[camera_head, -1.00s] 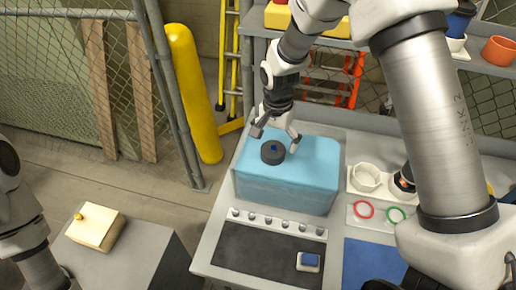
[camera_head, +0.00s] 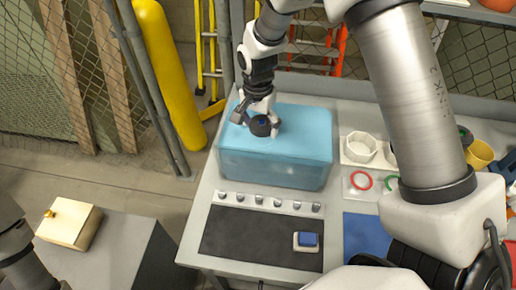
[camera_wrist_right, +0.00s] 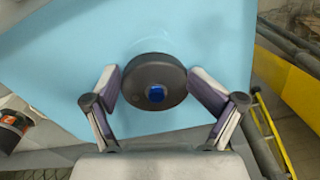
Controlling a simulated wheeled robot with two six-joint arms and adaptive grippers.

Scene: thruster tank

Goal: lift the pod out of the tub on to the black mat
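The pod (camera_head: 261,126) is a dark round puck with a blue centre. It is at the blue water of the tub (camera_head: 265,170), near its back left part. My right gripper (camera_head: 258,120) points down over it, with one finger on each side. In the right wrist view the pod (camera_wrist_right: 154,82) lies between the spread fingertips (camera_wrist_right: 152,88), very close to both; firm contact cannot be made out. The black mat (camera_head: 245,235) lies on the bench in front of the tub. My left arm shows at the lower left, its gripper out of view.
A row of small grey pegs (camera_head: 268,202) stands between tub and mat. A blue-topped block (camera_head: 307,240) sits at the mat's right end. A white cup (camera_head: 359,147), a red ring (camera_head: 361,180) and a blue mat (camera_head: 368,238) lie right of these.

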